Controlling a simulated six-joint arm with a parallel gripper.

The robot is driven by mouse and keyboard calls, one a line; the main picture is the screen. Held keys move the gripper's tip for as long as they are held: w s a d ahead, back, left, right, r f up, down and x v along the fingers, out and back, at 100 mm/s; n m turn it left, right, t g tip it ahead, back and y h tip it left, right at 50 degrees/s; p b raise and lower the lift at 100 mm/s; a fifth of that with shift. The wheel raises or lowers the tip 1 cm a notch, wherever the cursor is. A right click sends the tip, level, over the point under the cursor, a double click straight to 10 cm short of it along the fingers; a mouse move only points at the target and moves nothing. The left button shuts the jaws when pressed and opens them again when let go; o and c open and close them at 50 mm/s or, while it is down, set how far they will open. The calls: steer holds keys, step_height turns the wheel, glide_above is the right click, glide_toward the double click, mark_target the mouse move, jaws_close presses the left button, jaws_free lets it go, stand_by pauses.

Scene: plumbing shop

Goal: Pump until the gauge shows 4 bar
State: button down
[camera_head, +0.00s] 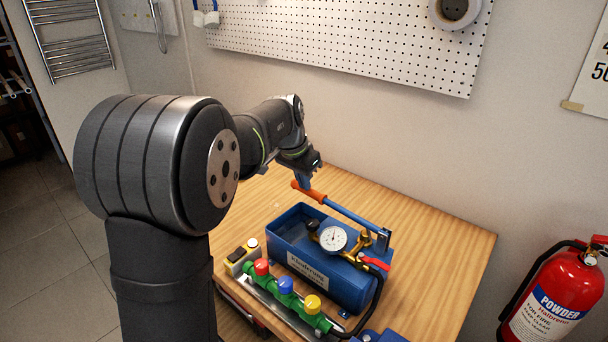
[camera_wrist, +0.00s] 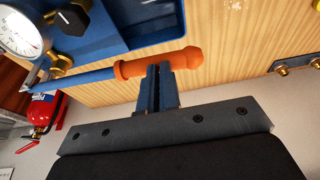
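The blue hand pump (camera_head: 345,285) stands on the wooden table, with an open blue tank. Its blue lever (camera_head: 350,215) ends in an orange grip (camera_head: 308,191) and is raised, slanting up toward my gripper (camera_head: 307,180). In the wrist view my blue fingers (camera_wrist: 160,78) are close together and overlap the orange grip (camera_wrist: 185,60). They lie across it, not clearly on both sides of it; contact is unclear. The white dial gauge (camera_head: 333,239) sits on the pump; its needle is too small to read. The gauge is cut off in the wrist view (camera_wrist: 20,28).
A green pipe manifold (camera_head: 290,299) with red, blue and yellow caps lies in front of the pump. A red-handled valve (camera_head: 373,263) and a black hose are at its right. A red fire extinguisher (camera_head: 556,300) stands off the table. The table is clear at right.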

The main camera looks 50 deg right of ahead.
step_height(320, 180, up, 9)
steer(key=s, duration=0.1)
steer(key=shift+s, duration=0.25)
stand_by(0.5)
step_height(320, 180, up, 5)
stand_by(0.5)
steer(key=shift+f, duration=0.15)
